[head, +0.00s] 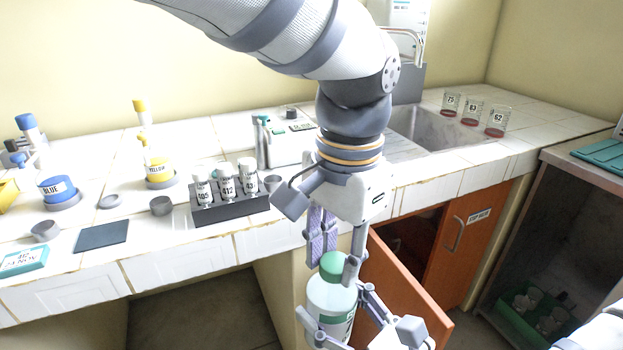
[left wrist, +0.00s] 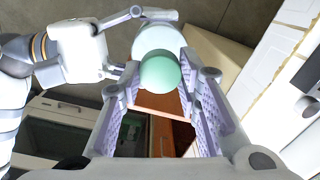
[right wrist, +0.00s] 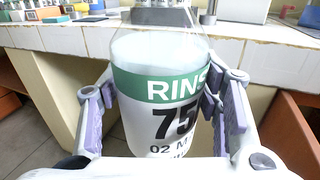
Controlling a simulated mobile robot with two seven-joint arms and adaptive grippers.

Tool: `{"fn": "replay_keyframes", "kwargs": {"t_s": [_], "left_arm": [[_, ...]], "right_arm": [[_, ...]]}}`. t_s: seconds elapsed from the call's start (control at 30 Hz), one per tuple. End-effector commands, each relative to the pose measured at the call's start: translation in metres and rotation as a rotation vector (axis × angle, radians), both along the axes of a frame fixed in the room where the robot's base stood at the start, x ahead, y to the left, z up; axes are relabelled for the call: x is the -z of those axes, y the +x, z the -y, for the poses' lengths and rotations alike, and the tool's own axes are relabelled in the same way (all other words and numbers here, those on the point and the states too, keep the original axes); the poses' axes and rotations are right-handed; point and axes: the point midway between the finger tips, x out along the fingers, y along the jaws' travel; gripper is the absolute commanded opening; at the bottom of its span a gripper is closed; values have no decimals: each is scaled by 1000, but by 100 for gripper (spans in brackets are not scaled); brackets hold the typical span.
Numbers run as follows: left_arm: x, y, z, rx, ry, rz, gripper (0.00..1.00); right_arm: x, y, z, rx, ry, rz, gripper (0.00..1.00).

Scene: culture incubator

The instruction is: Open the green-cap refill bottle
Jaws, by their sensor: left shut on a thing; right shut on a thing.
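The refill bottle (head: 330,297) is upright in front of the counter, with its green cap (head: 334,265) on top. My left gripper (head: 335,262) reaches down from above and is shut on the cap. In the left wrist view the cap (left wrist: 160,72) sits between the fingertips, with the pale bottle behind it. My right gripper (head: 338,318) is shut on the bottle body from below. In the right wrist view the bottle (right wrist: 160,110) stands between the finger pads, showing a green band reading "RINS" and the number 75.
An orange cabinet door (head: 405,290) stands open just behind the bottle. The counter holds a dark rack (head: 230,210) of labelled vials, blue and yellow bottles, and several small cups. A sink (head: 435,125) and three beakers are at the back right.

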Motion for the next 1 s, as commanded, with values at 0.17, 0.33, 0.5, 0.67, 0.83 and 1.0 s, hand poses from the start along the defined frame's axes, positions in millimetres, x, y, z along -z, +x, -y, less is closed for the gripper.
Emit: {"fn": "replay_keyframes", "kwargs": {"t_s": [0.17, 0.33, 0.5, 0.67, 0.83, 1.0], "left_arm": [[0, 0, 0, 2, 0, 0, 51], [0, 0, 0, 3, 0, 0, 51], [-21, 0, 1, 3, -3, 4, 51], [-43, -1, 2, 4, -1, 2, 51], [-53, -5, 4, 179, 1, -17, 48], [-74, -4, 4, 605, 9, -25, 48]], "right_arm": [[-2, 0, 0, 0, 2, 4, 0], [-2, 0, 0, -1, 2, 4, 0], [-2, 0, 0, -1, 2, 4, 0], [-2, 0, 0, -1, 2, 4, 0], [-2, 0, 0, -1, 2, 4, 0], [-2, 0, 0, -1, 2, 4, 0]]}}
